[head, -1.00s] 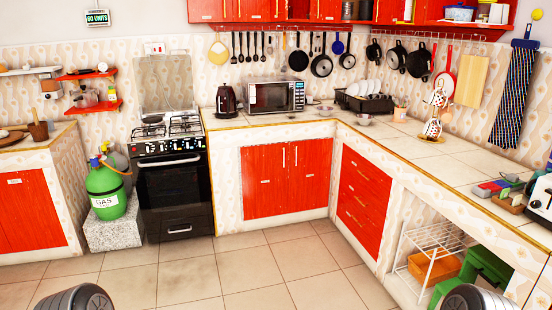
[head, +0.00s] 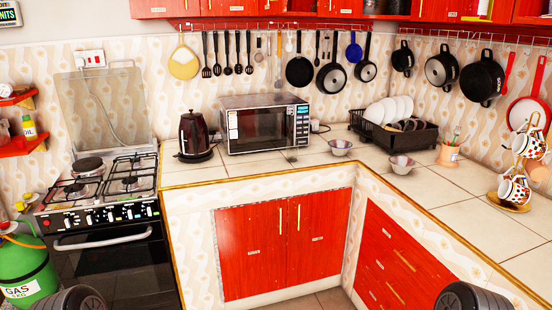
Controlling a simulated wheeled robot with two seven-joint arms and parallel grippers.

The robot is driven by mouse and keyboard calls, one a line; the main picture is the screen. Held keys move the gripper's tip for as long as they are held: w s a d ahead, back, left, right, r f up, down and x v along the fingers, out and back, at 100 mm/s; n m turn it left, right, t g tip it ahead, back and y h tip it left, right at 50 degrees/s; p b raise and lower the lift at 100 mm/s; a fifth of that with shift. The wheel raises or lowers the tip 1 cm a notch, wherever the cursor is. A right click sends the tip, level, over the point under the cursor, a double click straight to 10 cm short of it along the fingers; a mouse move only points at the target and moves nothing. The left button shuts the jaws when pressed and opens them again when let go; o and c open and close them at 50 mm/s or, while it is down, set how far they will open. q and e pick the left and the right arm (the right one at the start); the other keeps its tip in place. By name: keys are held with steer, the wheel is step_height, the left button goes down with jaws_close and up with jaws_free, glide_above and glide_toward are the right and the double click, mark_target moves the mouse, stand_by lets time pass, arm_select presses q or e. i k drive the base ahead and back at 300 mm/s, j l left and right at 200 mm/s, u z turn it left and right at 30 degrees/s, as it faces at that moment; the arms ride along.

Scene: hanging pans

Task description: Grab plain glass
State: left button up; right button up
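I cannot make out a plain glass in the head view. Two small glass-like bowls stand on the counter near the corner, one (head: 340,147) beside the microwave and one (head: 401,165) closer to me. Patterned mugs (head: 514,189) hang on a stand at the right. Dark rounded parts of my own arms show at the bottom left and bottom right. Neither of my grippers shows.
The tiled counter (head: 262,164) turns a corner ahead, above red cabinets (head: 255,250). A kettle (head: 195,137), microwave (head: 264,124) and dish rack (head: 393,128) stand on it. The stove (head: 103,205) is at left. Pans (head: 331,78) hang on the wall.

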mark_target(292, 141)
steer(key=i+j+z, duration=0.15)
steer(key=i+z, duration=0.3)
steer(key=i, duration=0.25)
steer(key=i+j+z, duration=0.4)
steer(key=i, duration=0.25)
steer(key=i+j+z, duration=0.45)
steer(key=i+j, duration=0.15)
